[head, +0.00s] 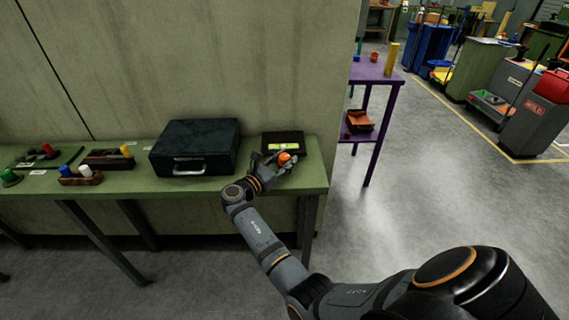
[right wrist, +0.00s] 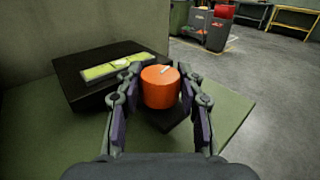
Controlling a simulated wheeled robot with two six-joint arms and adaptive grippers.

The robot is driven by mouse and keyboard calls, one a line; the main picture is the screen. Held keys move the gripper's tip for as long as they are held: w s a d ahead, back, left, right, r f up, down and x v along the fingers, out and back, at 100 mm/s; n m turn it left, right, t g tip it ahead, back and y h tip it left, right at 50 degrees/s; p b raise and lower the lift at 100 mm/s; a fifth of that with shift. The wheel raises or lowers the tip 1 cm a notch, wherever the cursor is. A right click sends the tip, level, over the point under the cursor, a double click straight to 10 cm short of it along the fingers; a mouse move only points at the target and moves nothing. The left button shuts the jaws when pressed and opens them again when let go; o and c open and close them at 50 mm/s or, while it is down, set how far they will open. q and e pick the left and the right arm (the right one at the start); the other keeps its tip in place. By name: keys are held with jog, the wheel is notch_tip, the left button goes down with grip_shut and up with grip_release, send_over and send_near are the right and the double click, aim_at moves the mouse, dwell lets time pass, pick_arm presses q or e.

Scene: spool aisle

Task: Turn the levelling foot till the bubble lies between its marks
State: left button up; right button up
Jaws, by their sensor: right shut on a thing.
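The levelling foot is an orange round knob (head: 285,158) at the front of a black box-like device (head: 283,137) on the green bench. In the right wrist view the orange knob (right wrist: 160,88) stands upright with a pale line on its top. A yellow-green level vial (right wrist: 113,66) lies on top of the black device; a paler patch shows near its right part, but I cannot tell exactly where the bubble lies against its marks. My right gripper (head: 276,163) is shut on the orange knob, one finger on each side. My left gripper is not in view.
A dark case (head: 196,147) with a handle stands left of the device on the green bench (head: 226,187). Several small coloured items sit further left. A purple table (head: 376,73) stands beyond the bench's right end. Open grey floor lies to the right.

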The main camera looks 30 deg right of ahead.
aim_at(284, 156)
jog(key=shift+m+g, duration=0.4)
jog(key=shift+g, duration=0.2)
jog(key=o, duration=1.2)
notch_tip(284, 156, up, 10)
